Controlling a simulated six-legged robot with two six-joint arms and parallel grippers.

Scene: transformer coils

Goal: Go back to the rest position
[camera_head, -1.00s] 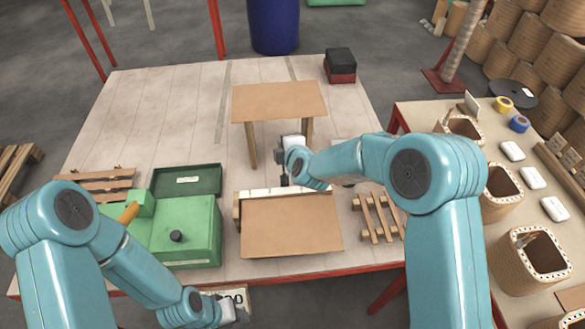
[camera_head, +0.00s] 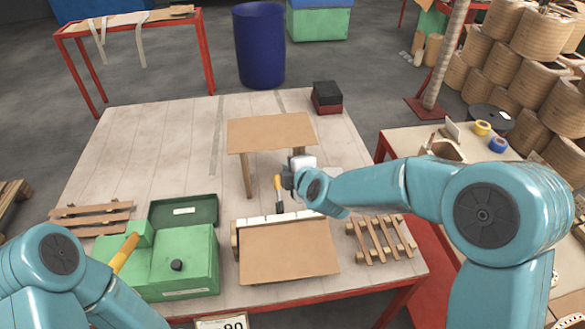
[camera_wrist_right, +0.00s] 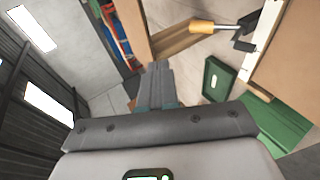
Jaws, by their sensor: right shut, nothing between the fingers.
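My right gripper (camera_head: 289,176) is by the raised brown board, above the work table, with its arm reaching in from the right. In the wrist view its fingers (camera_wrist_right: 157,78) are together with nothing between them. A tool with an orange handle (camera_head: 277,187) shows just left of the gripper; in the wrist view it (camera_wrist_right: 206,26) is apart from the fingers. My left arm shows at the lower left, but its gripper is outside the picture.
The raised board (camera_head: 270,131) stands on legs, with a lower brown board (camera_head: 289,250) in front. A green machine (camera_head: 183,262) is at the left, a wooden rack (camera_head: 380,238) at the right. A black and red box (camera_head: 327,97) sits at the back. The table's back left is clear.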

